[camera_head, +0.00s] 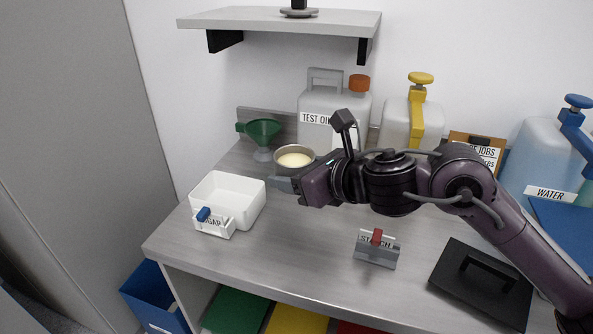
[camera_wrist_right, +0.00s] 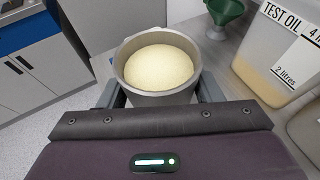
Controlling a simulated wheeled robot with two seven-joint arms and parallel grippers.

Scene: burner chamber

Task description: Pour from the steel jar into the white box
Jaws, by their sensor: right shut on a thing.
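The steel jar (camera_head: 294,162) is round and holds a pale yellow content. It looks upright in both views and also fills the middle of the right wrist view (camera_wrist_right: 157,95). My right gripper (camera_head: 283,184) is shut on the jar, with a finger on each side of it in the right wrist view. The white box (camera_head: 250,205) stands on the bench to the left of the jar and in front of it. The box is open at the top, and its visible inside looks empty. My left gripper is not in view.
A small label holder with a blue clip (camera_head: 212,222) stands at the box's front. A green funnel (camera_head: 262,133) and the test oil canister (camera_head: 320,105) are behind the jar. A shelf (camera_head: 280,20) hangs above. A stand with a red clip (camera_head: 377,250) and a black lid (camera_head: 480,285) lie right.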

